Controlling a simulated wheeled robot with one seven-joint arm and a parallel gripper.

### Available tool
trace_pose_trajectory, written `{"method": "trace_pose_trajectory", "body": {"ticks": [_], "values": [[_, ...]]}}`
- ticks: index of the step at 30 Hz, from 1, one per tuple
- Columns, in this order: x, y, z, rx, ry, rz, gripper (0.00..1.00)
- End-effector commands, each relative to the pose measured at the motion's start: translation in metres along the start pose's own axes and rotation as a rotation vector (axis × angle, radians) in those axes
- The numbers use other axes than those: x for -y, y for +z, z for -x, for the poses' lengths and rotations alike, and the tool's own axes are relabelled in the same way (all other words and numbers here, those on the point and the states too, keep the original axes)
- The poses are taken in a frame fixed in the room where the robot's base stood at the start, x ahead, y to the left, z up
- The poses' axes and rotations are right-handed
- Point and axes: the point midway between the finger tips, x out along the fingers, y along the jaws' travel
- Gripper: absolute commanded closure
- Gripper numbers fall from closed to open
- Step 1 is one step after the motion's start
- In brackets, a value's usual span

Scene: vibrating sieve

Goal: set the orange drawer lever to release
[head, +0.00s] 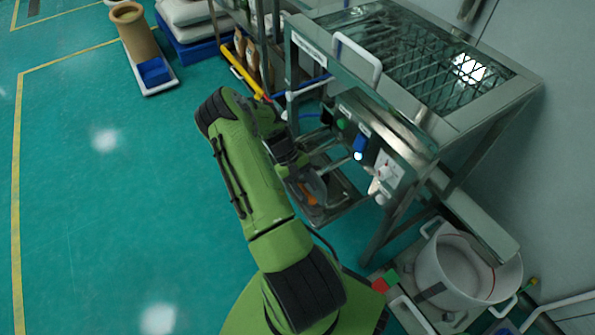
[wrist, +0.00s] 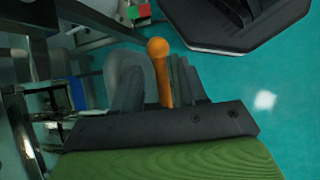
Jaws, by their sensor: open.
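The orange lever (wrist: 159,72), a shaft with a round knob, shows in the wrist view between the two fingers of my gripper (wrist: 156,70). My gripper is open around it. The shaft is nearer the right finger; I cannot tell whether they touch. In the head view, a bit of orange (head: 308,194) shows beside my gripper (head: 304,178), low at the front of the metal sieve machine (head: 515,90). The lever's base and the drawer are mostly hidden by my gripper and arm.
The machine's front panel carries a green button (head: 341,124), a blue knob (head: 360,144) and a white dial plate (head: 387,170), above and right of my gripper. A large white pot (head: 450,270) stands at lower right.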

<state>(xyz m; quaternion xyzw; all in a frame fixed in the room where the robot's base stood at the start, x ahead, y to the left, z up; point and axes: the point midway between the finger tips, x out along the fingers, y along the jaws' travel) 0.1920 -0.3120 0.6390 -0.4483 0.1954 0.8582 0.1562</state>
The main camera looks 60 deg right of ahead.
Motion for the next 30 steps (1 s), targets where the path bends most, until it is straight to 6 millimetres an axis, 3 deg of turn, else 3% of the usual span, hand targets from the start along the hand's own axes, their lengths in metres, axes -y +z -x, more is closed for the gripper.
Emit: {"method": "trace_pose_trajectory", "body": {"ticks": [1,9,15,19,30], "values": [[-0.001,0.001,0.017,-0.007,0.001,0.000,0.58],[-0.001,0.001,0.094,-0.007,0.001,0.000,0.58],[-0.001,0.001,0.133,-0.003,0.000,0.000,0.58],[0.000,0.001,0.141,-0.001,0.000,0.000,0.58],[0.000,0.000,0.140,0.000,0.000,0.000,0.58]]}}
